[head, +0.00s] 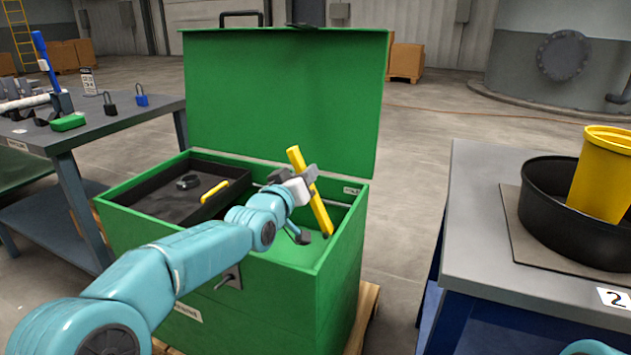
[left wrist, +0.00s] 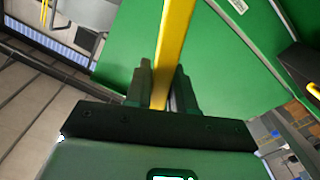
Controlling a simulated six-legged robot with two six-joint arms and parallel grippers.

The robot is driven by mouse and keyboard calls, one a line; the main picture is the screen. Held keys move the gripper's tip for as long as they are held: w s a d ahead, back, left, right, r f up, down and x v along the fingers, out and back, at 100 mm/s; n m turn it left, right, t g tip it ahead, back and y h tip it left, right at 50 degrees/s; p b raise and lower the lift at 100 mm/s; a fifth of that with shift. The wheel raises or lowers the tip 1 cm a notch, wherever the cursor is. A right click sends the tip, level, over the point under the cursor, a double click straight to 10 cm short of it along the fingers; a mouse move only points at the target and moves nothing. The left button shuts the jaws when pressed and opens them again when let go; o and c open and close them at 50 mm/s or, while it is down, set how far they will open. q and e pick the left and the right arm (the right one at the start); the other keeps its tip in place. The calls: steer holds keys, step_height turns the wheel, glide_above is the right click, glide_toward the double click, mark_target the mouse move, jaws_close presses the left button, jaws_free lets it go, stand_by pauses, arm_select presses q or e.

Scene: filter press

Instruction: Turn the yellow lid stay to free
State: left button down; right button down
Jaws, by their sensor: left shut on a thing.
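The yellow lid stay (head: 319,210) is a flat bar in the right part of the green box (head: 330,285). It leans, with its upper end up and left and its lower end by the box's right side. My left gripper (head: 308,181) is shut on the stay around its middle. In the left wrist view the stay (left wrist: 175,40) runs between the two fingers (left wrist: 162,92), which hide part of it. The green lid (head: 285,100) stands open, upright at the back. My right gripper is not in view.
A black tray (head: 150,205) in the box's left part holds a dark ring and a yellow-handled item (head: 214,191). A grey workbench (head: 95,125) with padlocks stands left. At right, a table (head: 480,225) carries a black pan (head: 545,215) and yellow bucket (head: 602,175).

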arm_select(q)
steer(key=shift+w+a+f+n+p, duration=0.15)
steer(key=shift+a+f+n+p, duration=0.05)
steer(key=shift+a+n, duration=0.2)
steer(key=shift+w+a+f+n+p, duration=0.1)
steer(key=shift+a+f+n+p, duration=0.1)
steer(key=shift+a+n, duration=0.15)
steer(key=shift+a, duration=0.1)
steer(key=c, duration=1)
jaws_free()
steer(key=shift+c, duration=0.2)
steer(key=p+v, duration=0.1)
steer(key=v, duration=1.5)
steer(key=shift+s, duration=0.15)
